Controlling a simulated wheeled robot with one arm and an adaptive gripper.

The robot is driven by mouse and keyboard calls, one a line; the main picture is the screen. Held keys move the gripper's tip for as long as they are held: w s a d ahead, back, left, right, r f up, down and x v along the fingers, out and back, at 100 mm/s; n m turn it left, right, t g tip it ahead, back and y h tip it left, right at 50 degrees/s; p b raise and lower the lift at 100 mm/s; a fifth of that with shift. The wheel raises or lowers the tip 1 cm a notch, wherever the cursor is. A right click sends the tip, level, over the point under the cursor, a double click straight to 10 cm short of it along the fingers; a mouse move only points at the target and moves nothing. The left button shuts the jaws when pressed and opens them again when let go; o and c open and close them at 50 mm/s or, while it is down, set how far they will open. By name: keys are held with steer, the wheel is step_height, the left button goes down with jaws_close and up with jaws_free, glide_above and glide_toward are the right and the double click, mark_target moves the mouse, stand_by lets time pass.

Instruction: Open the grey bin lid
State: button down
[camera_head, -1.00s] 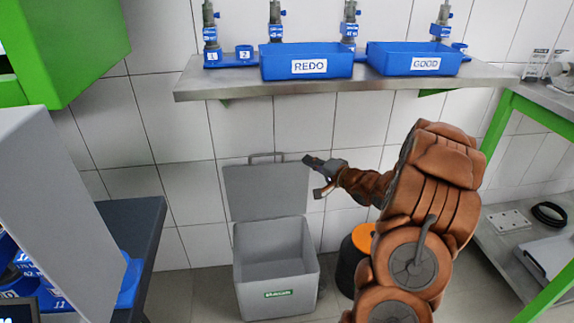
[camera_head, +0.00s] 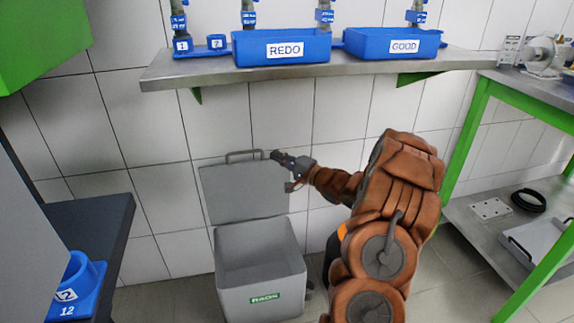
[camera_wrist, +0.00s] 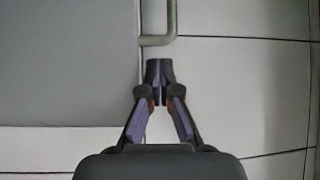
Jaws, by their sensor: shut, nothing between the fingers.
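The grey bin (camera_head: 262,270) stands on the floor against the tiled wall, with a green label on its front. Its lid (camera_head: 243,193) stands upright at the back, so the bin is open and its inside shows empty. A bar handle (camera_head: 244,156) sits on the lid's top edge. My gripper (camera_head: 278,157) is at the lid's upper right corner, near the handle. In the wrist view the lid (camera_wrist: 65,60) fills the left, the handle (camera_wrist: 160,40) is ahead, and my gripper (camera_wrist: 159,68) is shut and empty, just short of the handle.
A metal shelf (camera_head: 215,75) above holds the blue REDO bin (camera_head: 282,48) and the blue GOOD bin (camera_head: 392,44). A dark table (camera_head: 95,225) stands at left. A green-framed bench (camera_head: 468,140) stands at right. An orange-topped black bin is mostly hidden behind my arm.

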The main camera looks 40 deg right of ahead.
steer(key=shift+b+x, duration=0.45)
steer(key=shift+x, duration=1.2)
steer(key=shift+s+p, duration=0.15)
steer(key=shift+p, duration=0.25)
